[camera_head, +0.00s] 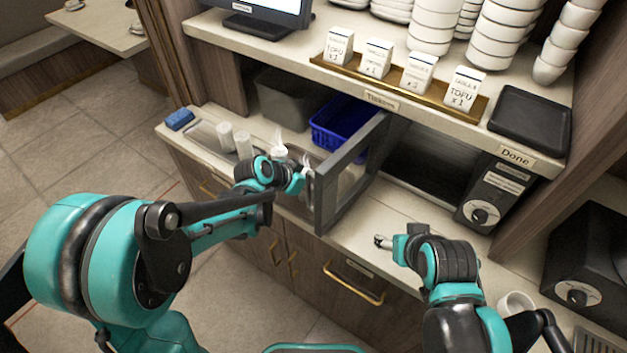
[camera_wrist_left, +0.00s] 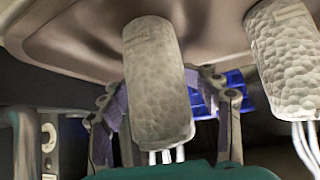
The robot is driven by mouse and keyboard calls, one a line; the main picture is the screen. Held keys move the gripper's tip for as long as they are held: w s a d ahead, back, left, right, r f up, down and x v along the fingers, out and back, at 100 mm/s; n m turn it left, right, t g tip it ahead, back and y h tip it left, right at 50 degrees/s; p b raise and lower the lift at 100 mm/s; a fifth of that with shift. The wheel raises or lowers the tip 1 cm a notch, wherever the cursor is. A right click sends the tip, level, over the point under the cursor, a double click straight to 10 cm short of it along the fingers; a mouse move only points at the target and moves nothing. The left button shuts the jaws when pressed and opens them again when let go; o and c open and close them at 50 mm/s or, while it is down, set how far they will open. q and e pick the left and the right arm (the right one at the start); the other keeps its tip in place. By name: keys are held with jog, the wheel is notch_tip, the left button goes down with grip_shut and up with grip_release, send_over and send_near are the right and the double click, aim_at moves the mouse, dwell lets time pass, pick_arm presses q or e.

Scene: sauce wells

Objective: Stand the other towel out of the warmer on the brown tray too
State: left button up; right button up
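In the left wrist view, one pale, dimpled towel roll (camera_wrist_left: 157,80) stands on the brown tray (camera_wrist_left: 70,35), between the spread fingers of my left gripper (camera_wrist_left: 165,105). Gaps show beside the roll. A second towel roll (camera_wrist_left: 285,60) stands on the tray to the right. White wisps trail from both. In the head view my left gripper (camera_head: 287,178) is beside the open grey-framed door (camera_head: 345,172) and a steaming white roll (camera_head: 280,153); the tray is mostly hidden there. My right gripper (camera_head: 383,241) is over the counter, apparently empty; its finger opening is unclear.
A blue basket (camera_head: 340,120) and a grey bin (camera_head: 287,97) stand behind the door. White cylinders (camera_head: 225,137) and a blue sponge (camera_head: 180,119) are at the left. A mug (camera_head: 515,302) is at right.

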pick_arm(q)
jog(key=shift+r, duration=0.1)
jog(key=shift+r, duration=0.25)
jog(key=p+v, duration=0.5)
jog(key=v, duration=0.7)
jog(key=s+a+r+n+y, duration=0.1)
jog(key=s+a+n+y, duration=0.2)
jog(key=s, duration=0.4)
jog(key=s+a+r+n+y, duration=0.1)
jog(key=s+a+n+y, duration=0.2)
jog(key=s+a+n, duration=0.3)
jog(key=s+a, duration=0.1)
jog(key=s, duration=0.1)
jog(key=shift+s+a+t, duration=0.3)
jog(key=shift+s+t, duration=0.05)
jog(key=shift+t, duration=0.05)
jog(key=shift+r, duration=0.1)
